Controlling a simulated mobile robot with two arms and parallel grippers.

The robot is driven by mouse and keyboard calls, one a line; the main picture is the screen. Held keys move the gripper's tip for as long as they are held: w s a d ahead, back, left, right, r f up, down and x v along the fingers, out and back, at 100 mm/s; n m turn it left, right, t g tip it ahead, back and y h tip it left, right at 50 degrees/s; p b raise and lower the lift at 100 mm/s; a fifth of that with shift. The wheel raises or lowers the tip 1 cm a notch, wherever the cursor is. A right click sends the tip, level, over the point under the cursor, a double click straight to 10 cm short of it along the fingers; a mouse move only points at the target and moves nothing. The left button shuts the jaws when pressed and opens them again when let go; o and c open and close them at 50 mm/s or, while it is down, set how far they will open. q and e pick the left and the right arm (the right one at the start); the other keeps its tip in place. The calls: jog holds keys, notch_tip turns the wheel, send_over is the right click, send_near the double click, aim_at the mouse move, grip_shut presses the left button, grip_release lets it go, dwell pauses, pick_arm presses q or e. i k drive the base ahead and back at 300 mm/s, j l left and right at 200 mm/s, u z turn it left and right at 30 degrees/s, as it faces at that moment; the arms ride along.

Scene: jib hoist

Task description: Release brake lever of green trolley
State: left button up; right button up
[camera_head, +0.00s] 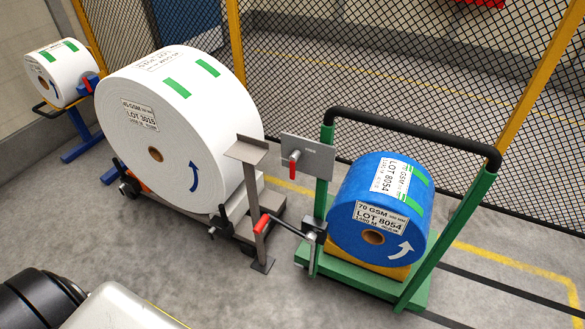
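The green trolley (415,290) stands at the right, with a black push bar (410,132) across its uprights. It carries a blue roll (350,225) labelled LOT 8054 on a yellow support. A thin dark lever runs from a dark bracket (315,228) at the trolley's left side, up and left to a red grip (262,223). The grip overlaps a grey stand in the picture; I cannot tell if they touch. Another red handle (294,158) is on a grey plate (310,154) left of the push bar. Neither of my grippers is in view.
A large white roll (180,125) labelled LOT 3015 stands left of the grey stand (251,190). A smaller white roll (58,72) on a blue frame is at the far left. Mesh fence with yellow posts (236,40) runs behind. Grey floor (230,290) is open in front.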

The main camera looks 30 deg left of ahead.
aim_at(295, 155)
jog(key=i+j, duration=0.1)
jog(key=j, duration=0.3)
jog(key=i+j, duration=0.1)
jog(key=j, duration=0.3)
jog(key=i+j, duration=0.1)
jog(key=j, duration=0.35)
jog(key=i+j, duration=0.1)
jog(key=j, duration=0.3)
